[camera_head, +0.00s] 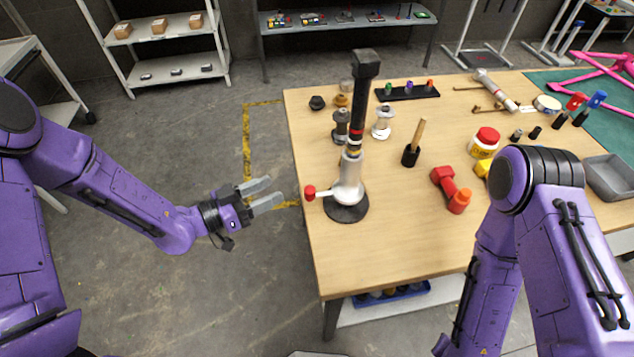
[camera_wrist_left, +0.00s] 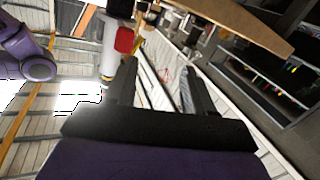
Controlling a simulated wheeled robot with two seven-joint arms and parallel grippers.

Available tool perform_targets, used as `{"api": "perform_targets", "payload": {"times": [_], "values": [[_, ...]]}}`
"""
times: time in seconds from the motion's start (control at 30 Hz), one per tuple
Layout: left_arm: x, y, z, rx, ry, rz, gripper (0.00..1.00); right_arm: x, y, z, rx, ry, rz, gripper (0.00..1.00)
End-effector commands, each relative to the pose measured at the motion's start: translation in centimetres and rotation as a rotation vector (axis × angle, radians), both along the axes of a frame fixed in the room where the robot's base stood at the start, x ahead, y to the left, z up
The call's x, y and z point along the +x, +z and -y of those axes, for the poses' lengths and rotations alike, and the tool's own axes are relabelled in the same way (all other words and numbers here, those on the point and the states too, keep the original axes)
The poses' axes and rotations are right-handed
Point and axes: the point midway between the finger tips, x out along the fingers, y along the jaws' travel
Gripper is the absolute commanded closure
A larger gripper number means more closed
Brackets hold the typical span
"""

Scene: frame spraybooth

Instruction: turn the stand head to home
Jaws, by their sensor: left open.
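The stand (camera_head: 350,178) is upright near the left edge of the wooden table, on a round black base. It has a white and grey column, a black upper tube with a red band, and a black block head (camera_head: 366,62) on top. A red knob (camera_head: 310,192) sticks out to the left near its foot; a red part also shows in the left wrist view (camera_wrist_left: 124,40). My left gripper (camera_head: 265,193) is open and empty, left of the red knob and apart from it, beyond the table edge. My right arm shows at the right, but its gripper is out of view.
The wooden table (camera_head: 390,250) has clear room at its front left. Shelves (camera_head: 165,50) line the back.

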Motion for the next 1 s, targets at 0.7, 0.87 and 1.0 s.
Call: {"api": "perform_targets", "payload": {"times": [0.7,0.87,1.0], "values": [[0.8,1.2,10.5,0.037,-0.225,0.178,0.47,0.0,3.0,0.0,0.0,0.0,0.0,0.54],[1.3,1.0,11.5,0.035,-0.223,0.177,0.47,0.0,3.1,0.0,0.0,0.0,0.0,0.54],[1.3,1.0,11.5,0.035,-0.222,0.177,0.47,0.0,3.1,0.0,0.0,0.0,0.0,0.54]]}}
